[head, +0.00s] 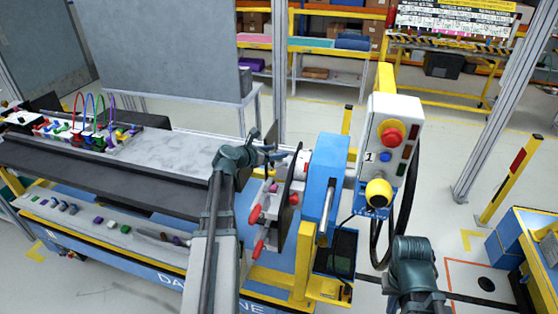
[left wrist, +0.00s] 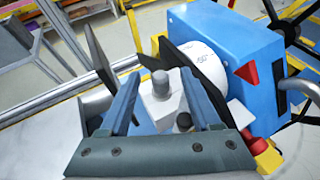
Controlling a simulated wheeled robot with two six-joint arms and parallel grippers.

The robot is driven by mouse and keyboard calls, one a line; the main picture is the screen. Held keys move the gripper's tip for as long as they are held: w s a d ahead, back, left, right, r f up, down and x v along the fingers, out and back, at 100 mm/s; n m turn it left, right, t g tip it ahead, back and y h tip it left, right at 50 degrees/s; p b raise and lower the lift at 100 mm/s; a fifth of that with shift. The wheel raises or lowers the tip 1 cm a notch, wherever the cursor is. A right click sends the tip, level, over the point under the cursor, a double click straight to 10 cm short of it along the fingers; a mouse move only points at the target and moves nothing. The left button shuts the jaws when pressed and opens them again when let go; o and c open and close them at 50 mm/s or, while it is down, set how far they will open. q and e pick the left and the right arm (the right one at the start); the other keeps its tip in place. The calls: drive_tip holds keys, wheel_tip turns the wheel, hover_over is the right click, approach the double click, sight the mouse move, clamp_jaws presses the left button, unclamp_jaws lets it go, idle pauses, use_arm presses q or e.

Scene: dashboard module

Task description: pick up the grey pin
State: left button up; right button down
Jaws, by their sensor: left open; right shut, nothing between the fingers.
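A grey cylindrical pin (left wrist: 160,84) stands on a light grey block (left wrist: 158,108) in the left wrist view. My left gripper (left wrist: 138,72) is open, with its fingers to either side of the pin in the picture and no visible contact. In the head view my left gripper (head: 270,150) is beside the blue-framed unit with a dark disc, above the bench. The pin cannot be made out there. My right gripper (head: 418,298) is shut and empty at the bottom, partly cut off by the frame edge.
The blue unit (head: 325,170) with its dark disc (head: 292,185) and red-tipped handles stands close to my left gripper. A control box (head: 388,150) is right of it. Several small coloured parts lie on the front ledge (head: 135,240). A rack with coloured loops (head: 120,125) is far left.

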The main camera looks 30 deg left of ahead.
use_arm(q)
drive_tip(key=x, duration=0.2)
drive_tip(key=shift+w+f, duration=0.15)
drive_tip(key=shift+w, duration=0.15)
drive_tip(key=shift+s, duration=0.1)
drive_tip(key=shift+c, duration=0.4)
clamp_jaws()
